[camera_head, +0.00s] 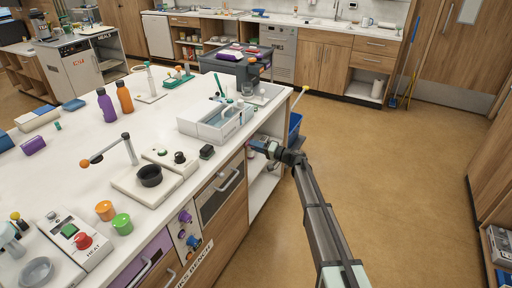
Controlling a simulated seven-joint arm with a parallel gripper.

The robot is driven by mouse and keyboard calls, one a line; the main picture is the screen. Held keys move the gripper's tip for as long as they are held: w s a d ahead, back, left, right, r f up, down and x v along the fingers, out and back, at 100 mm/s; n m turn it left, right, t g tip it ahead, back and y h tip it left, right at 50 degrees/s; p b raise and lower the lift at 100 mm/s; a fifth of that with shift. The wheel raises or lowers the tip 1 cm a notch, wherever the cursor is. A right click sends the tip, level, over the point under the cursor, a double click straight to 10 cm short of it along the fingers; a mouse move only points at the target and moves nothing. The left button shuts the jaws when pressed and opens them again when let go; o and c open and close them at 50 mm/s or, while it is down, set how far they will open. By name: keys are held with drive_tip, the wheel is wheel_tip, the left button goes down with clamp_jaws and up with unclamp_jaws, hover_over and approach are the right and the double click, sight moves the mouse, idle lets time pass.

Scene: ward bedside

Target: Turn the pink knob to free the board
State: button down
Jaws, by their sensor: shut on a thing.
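My gripper (262,147) reaches in from the lower right to the right end of the long white-topped bench, just below its top edge. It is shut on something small. A small reddish-pink patch (272,148) shows at the jaws and appears to be the pink knob, but it is mostly hidden by my gripper. How far the knob is turned I cannot tell. I cannot pick out the board from this view.
A white divided tray (217,122) stands on the bench just left of my gripper. Open shelves (262,188) lie below it. A blue bin (295,126) stands behind my gripper. A purple knob (185,217) is on the bench front. The floor (400,190) on the right is clear.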

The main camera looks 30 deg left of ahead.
drive_tip(key=m, duration=1.3)
drive_tip(key=shift+m, duration=0.3)
idle(0.4)
drive_tip(key=c, duration=0.9)
unclamp_jaws()
drive_tip(key=d, duration=1.4)
